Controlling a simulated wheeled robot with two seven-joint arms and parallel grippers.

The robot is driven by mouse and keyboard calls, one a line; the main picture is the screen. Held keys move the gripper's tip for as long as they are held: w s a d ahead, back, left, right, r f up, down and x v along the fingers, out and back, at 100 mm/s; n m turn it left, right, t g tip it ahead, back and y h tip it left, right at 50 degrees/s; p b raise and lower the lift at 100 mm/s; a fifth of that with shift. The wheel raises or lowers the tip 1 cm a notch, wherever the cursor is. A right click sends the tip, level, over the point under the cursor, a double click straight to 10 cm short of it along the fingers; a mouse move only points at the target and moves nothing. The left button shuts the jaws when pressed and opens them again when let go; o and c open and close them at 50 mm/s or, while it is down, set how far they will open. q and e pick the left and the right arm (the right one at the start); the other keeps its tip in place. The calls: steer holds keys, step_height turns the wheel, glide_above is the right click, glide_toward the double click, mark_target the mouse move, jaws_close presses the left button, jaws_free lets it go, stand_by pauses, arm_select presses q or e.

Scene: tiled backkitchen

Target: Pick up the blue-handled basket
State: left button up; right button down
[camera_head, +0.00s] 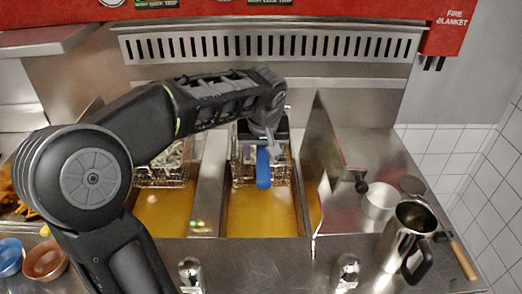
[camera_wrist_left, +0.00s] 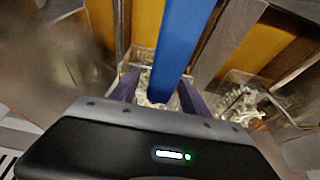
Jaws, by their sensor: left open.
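The blue-handled basket is a wire fryer basket (camera_head: 280,172) over the middle oil vat in the head view. Its blue handle (camera_head: 263,170) points toward me. In the left wrist view the blue handle (camera_wrist_left: 180,40) runs down between the two fingers, and pale food shows in the basket behind it. My left gripper (camera_head: 270,143) is above the handle in the head view. The left wrist view shows its fingers (camera_wrist_left: 158,88) open, one on each side of the handle. Contact cannot be told. My right gripper is not in view.
A second wire basket with food (camera_head: 163,174) hangs over the left vat. A steel splash panel (camera_head: 322,150) stands right of the middle vat. A steel jug (camera_head: 405,238), a small pot (camera_head: 379,199) and bowls (camera_head: 45,260) stand on the counter.

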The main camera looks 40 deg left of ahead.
arm_select(q)
steer(key=shift+x, duration=1)
steer(key=shift+c, duration=0.5)
jaws_close()
steer(key=shift+w+r, duration=0.1)
stand_by(0.4)
